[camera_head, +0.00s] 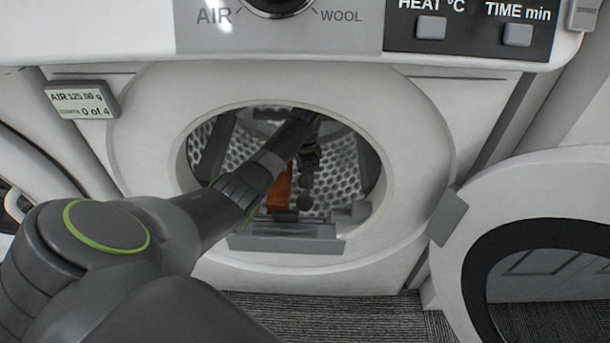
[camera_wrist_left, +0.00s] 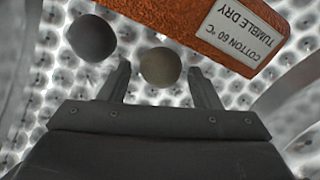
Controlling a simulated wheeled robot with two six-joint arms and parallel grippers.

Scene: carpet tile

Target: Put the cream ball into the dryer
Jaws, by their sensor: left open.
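The dryer (camera_head: 420,140) is white, with its round front opening uncovered and a perforated metal drum (camera_head: 343,165) inside. My left arm reaches through the opening, and my left gripper (camera_head: 309,158) is inside the drum. In the left wrist view the gripper (camera_wrist_left: 159,75) is open. A round ball (camera_wrist_left: 160,66), dull cream-tan in shade, lies against the drum wall, between and slightly beyond the fingertips. I cannot tell whether the fingers touch it. The cream ball is not clearly visible in the head view. My right gripper is not in view.
A dark grey ball (camera_wrist_left: 89,37) lies left of the cream one. An orange-brown cloth (camera_wrist_left: 205,20) labelled cotton, tumble dry lies in the drum; it also shows in the head view (camera_head: 279,187). The dryer door (camera_head: 540,180) stands open at right.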

